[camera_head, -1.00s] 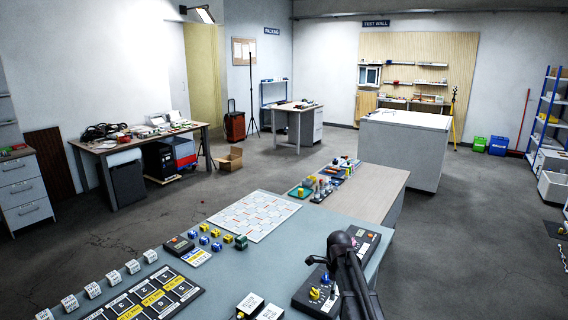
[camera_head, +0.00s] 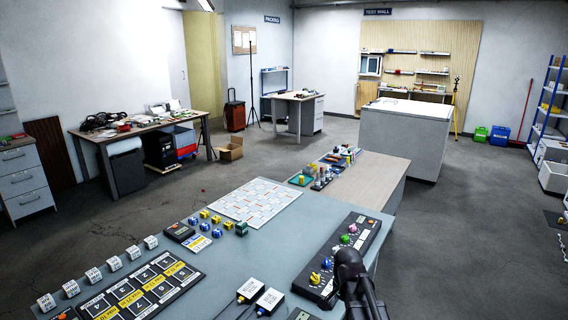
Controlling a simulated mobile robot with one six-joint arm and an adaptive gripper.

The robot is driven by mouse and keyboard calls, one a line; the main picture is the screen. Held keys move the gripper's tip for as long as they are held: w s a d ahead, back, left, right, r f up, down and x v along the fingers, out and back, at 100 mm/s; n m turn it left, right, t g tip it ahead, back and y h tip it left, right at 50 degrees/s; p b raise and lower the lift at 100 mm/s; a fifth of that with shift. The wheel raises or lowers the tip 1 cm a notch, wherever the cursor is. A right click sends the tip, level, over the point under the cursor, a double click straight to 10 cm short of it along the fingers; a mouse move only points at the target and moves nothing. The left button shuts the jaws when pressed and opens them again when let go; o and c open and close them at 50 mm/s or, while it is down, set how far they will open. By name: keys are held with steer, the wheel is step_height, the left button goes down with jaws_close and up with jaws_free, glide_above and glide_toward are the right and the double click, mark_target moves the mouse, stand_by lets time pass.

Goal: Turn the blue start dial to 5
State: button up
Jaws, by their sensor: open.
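A dark control panel (camera_head: 357,245) with a row of coloured dials lies along the right side of the grey bench. A yellow knob (camera_head: 315,278) is at its near end, with a small knob with blue on it (camera_head: 326,264) just beyond. Dial markings are too small to read, and I cannot tell which knob is the start dial. My black gripper (camera_head: 350,262) is in front of the panel's near right part and hides some of it. It is open, its fingertips are unclear, and it holds nothing visible.
Two white-topped boxes with cables (camera_head: 269,299) stand left of the panel. A black numbered board (camera_head: 140,287), white label blocks (camera_head: 93,275), several small blue and yellow blocks and a white chart (camera_head: 255,201) cover the left and back. Bare bench (camera_head: 270,258) lies between them.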

steer(key=s+f+n+b, duration=0.1)
steer(key=s+n, duration=0.7)
steer(key=shift+s+f+n, duration=0.2)
steer(key=shift+s+n, duration=0.05)
steer(key=shift+n, duration=0.15)
stand_by(1.6)
